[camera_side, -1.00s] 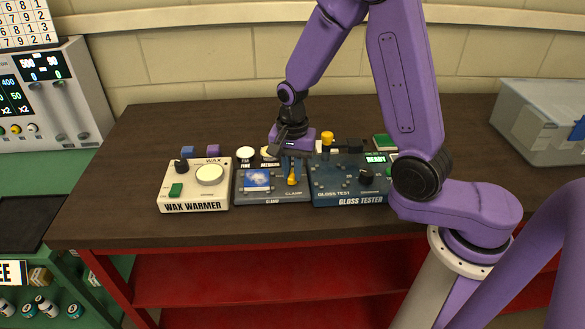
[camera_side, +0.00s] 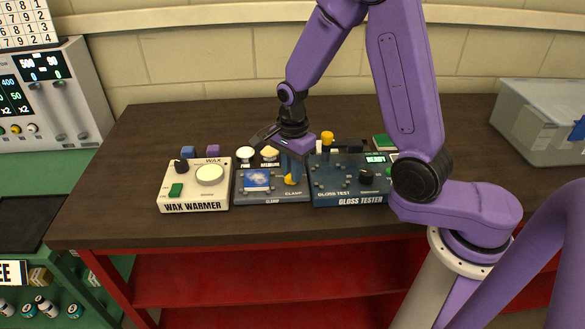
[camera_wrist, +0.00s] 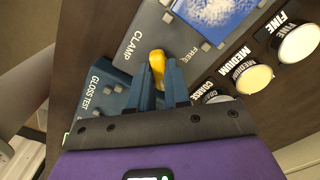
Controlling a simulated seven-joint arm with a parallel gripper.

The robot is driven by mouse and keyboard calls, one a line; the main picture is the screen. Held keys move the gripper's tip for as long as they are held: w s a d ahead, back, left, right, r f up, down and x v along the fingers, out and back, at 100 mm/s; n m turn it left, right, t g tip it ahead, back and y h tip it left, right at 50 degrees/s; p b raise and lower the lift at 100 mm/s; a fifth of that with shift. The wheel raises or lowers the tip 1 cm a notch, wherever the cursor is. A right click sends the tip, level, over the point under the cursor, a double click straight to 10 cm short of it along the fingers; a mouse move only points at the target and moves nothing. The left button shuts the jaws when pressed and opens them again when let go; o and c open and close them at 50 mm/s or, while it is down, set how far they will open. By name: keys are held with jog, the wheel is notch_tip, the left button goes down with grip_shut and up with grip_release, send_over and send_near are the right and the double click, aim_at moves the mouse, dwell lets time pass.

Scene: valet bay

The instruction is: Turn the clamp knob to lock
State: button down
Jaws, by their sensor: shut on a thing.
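The clamp knob is a yellow lever (camera_wrist: 157,62) on the grey-blue clamp panel (camera_side: 270,196); in the side view, part of the knob (camera_side: 291,180) shows below the fingers. My gripper (camera_wrist: 160,77) is shut on the knob, with a blue finger on either side of it. In the side view, my gripper (camera_side: 291,172) points down from above the panel. The panel carries the words CLAMP and FREE beside the knob. A blue and white patterned pad (camera_side: 256,180) lies on the panel's left part. The knob's base is partly hidden by the fingers.
Round pads labelled FINE (camera_wrist: 298,43) and MEDIUM (camera_wrist: 254,80) sit behind.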

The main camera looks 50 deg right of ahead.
jog(key=c, duration=1.1)
grip_release()
jog(key=shift+r, duration=0.1)
notch_tip(320, 180, up, 17)
jog(key=shift+r, duration=0.1)
